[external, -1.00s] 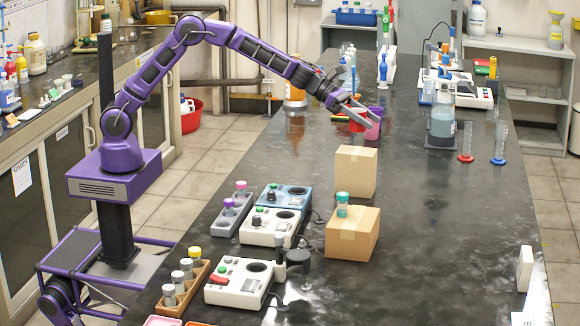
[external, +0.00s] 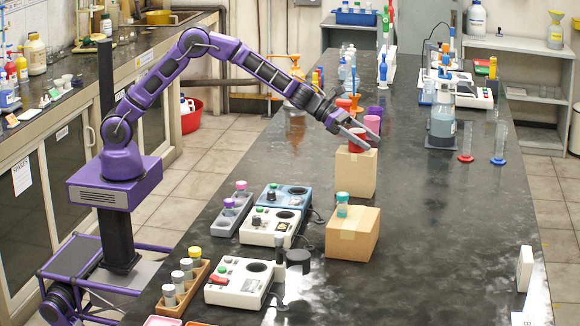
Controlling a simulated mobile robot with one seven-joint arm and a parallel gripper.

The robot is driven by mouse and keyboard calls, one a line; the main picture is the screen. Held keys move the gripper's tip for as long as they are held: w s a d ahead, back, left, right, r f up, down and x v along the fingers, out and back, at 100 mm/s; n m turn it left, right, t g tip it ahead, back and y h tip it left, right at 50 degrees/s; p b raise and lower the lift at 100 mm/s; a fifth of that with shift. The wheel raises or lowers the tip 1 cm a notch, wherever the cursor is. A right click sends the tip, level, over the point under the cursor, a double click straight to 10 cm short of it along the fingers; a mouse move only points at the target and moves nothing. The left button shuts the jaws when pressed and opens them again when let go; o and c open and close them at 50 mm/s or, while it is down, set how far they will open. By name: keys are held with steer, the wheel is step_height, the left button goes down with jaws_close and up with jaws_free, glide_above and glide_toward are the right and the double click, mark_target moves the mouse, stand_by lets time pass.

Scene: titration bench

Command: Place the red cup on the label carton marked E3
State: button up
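The red cup (external: 357,143) is between the fingers of my gripper (external: 359,136), which appears closed around it. The cup is upright at the top of the rear cardboard carton (external: 355,176). I cannot tell whether its base touches the carton or is slightly above it. A second, lower carton (external: 352,238) stands nearer the camera, with a teal-capped vial (external: 342,204) on top. No E3 marking is readable on either carton in this view.
A purple cup (external: 372,124) stands just behind my gripper. Several instruments (external: 268,225) and vial racks (external: 180,290) line the left bench edge. A large bottle (external: 442,125) and measuring cylinders (external: 500,145) stand at the back right.

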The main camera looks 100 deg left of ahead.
steer(key=shift+o, duration=0.4)
steer(key=shift+r, duration=0.25)
steer(key=v, duration=1.2)
steer(key=shift+s, duration=0.1)
